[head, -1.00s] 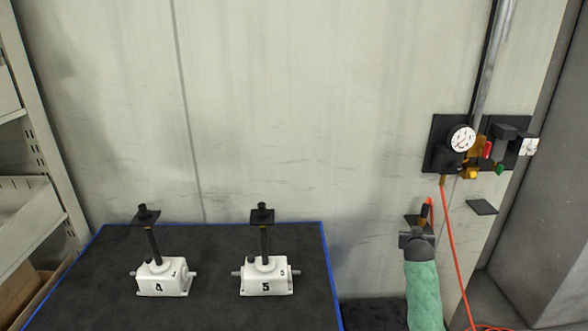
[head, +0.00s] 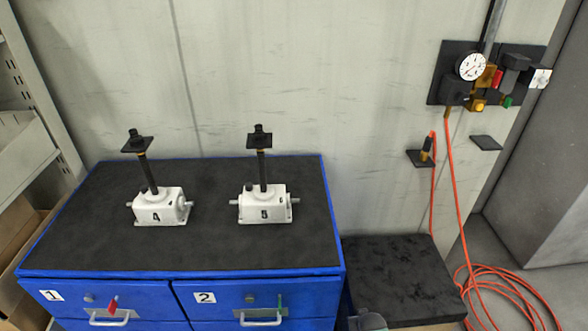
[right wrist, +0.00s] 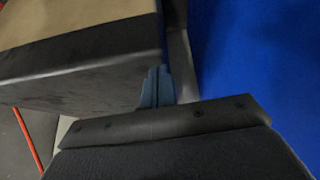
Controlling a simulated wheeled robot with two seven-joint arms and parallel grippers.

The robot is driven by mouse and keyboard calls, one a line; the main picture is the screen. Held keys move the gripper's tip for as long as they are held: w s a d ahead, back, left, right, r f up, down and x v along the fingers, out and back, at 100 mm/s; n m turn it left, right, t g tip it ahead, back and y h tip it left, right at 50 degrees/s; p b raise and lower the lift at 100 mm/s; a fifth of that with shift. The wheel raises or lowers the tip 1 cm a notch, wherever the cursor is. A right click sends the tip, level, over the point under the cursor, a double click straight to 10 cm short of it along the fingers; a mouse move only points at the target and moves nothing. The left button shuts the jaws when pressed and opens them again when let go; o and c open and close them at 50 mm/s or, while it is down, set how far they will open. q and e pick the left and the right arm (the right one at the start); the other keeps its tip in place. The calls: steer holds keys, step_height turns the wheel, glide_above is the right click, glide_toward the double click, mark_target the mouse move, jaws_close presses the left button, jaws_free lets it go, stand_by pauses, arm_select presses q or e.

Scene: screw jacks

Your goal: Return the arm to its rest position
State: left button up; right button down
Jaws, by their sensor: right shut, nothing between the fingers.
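My right gripper (right wrist: 157,88) shows in the right wrist view with its two blue-grey fingers together and nothing between them. It is beside a dark-topped box or stand, with a blue surface to the right. In the head view only a small grey part of my right arm shows at the bottom edge, in front of the dark low stand (head: 395,275). My left gripper is not in view.
Two white screw jacks, numbered 4 (head: 157,208) and 5 (head: 264,207), stand upright on the black top of the blue drawer cabinet (head: 110,300). An orange hose (head: 453,190) hangs from the gauge panel (head: 455,88) and coils on the floor at right. A shelf rack stands at left.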

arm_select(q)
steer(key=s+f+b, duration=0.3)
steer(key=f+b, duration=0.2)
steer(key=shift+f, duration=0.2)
arm_select(e)
steer(key=s+a+f+g, duration=0.1)
steer(key=s+f, duration=0.6)
steer(key=s, duration=0.5)
steer(key=s+a+f+g, duration=0.1)
steer(key=s+f+g, duration=0.1)
steer(key=s+f, duration=0.5)
steer(key=s+a+f+g, duration=0.1)
steer(key=s+f, duration=0.6)
steer(key=s, duration=0.9)
steer(key=shift+s+n, duration=0.3)
steer(key=shift+n, duration=0.1)
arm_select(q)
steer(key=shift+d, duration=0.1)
arm_select(e)
steer(key=shift+f, duration=0.1)
